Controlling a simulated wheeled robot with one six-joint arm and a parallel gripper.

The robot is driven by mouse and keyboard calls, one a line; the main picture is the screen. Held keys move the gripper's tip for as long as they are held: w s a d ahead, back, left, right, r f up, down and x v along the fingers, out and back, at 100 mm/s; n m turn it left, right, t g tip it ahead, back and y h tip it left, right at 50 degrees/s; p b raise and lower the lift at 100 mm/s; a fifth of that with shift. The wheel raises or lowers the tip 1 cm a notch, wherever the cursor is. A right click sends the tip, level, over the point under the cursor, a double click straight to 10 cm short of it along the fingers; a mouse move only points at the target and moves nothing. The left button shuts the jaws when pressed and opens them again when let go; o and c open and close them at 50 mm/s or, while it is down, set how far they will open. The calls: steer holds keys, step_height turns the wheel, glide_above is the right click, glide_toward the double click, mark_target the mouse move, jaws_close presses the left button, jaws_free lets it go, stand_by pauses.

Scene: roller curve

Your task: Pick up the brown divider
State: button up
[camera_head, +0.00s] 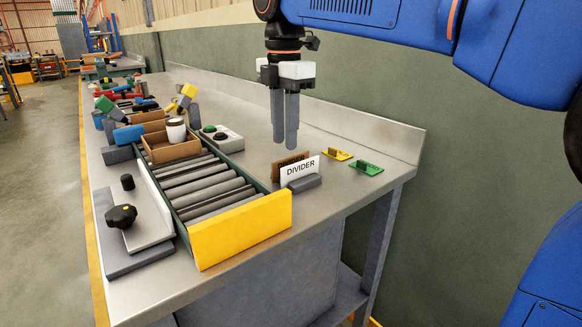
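The brown divider (277,166) stands upright in a grey holder (305,184) near the front right of the metal bench. A white card marked "DIVIDER" (299,170) stands in front of it and hides most of its face; its left part and top edge show. My gripper (285,146) points straight down above the brown divider, apart from it. Its two grey fingers look close together from this angle, and I see nothing held between them. Whether they are open or shut is not clear.
A roller track (205,185) with a yellow end stop (240,230) lies to the left, bearing a cardboard box (172,153) with a white cup (176,130). Yellow (336,154) and green (366,168) plates lie to the right. The bench has a raised back edge (370,132).

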steer(key=shift+f, duration=2.6)
steer(key=shift+c, duration=0.4)
jaws_close()
